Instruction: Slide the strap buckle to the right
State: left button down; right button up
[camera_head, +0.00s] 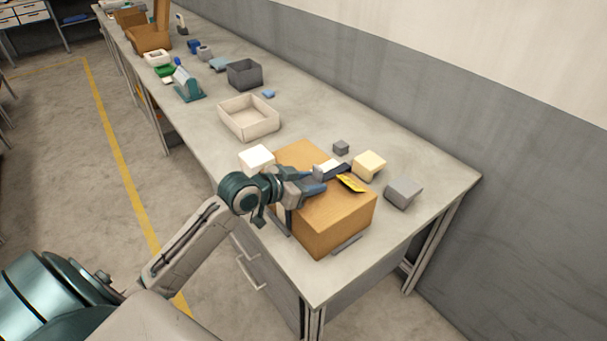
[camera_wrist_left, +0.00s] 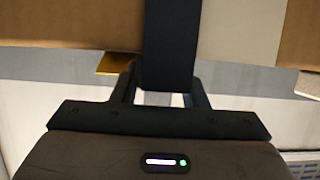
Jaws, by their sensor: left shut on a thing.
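A brown cardboard box (camera_head: 326,221) sits at the near end of the workbench. My left gripper (camera_head: 317,180) reaches over the top of the box from the left. It is shut on a dark piece that looks like the strap buckle (camera_head: 338,170); the fingers partly hide it. In the left wrist view the gripper (camera_wrist_left: 160,88) closes around the black buckle (camera_wrist_left: 172,40), with the brown box surface behind it. A yellow label (camera_head: 351,183) lies on the box top beside the buckle. My right gripper is not in view.
A cream block (camera_head: 369,165), a grey block (camera_head: 403,192) and a small dark cube (camera_head: 341,147) stand beyond the box. A white block (camera_head: 257,158) is close to my left wrist.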

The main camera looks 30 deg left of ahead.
aim_at(307, 184)
pick_arm(q)
jog(key=c, duration=0.8)
grip_release()
jog(key=shift+d, duration=0.1)
jog(key=shift+c, duration=0.2)
jog(key=shift+s, duration=0.1)
jog(key=shift+s+a+r, duration=0.15)
jog(key=shift+s+a, duration=0.1)
jog(key=shift+s, duration=0.1)
jog(key=v, duration=0.5)
jog(key=shift+b, duration=0.4)
jog(key=shift+p+v, duration=0.95)
jog(key=shift+v, duration=1.5)
jog(key=shift+r, duration=0.1)
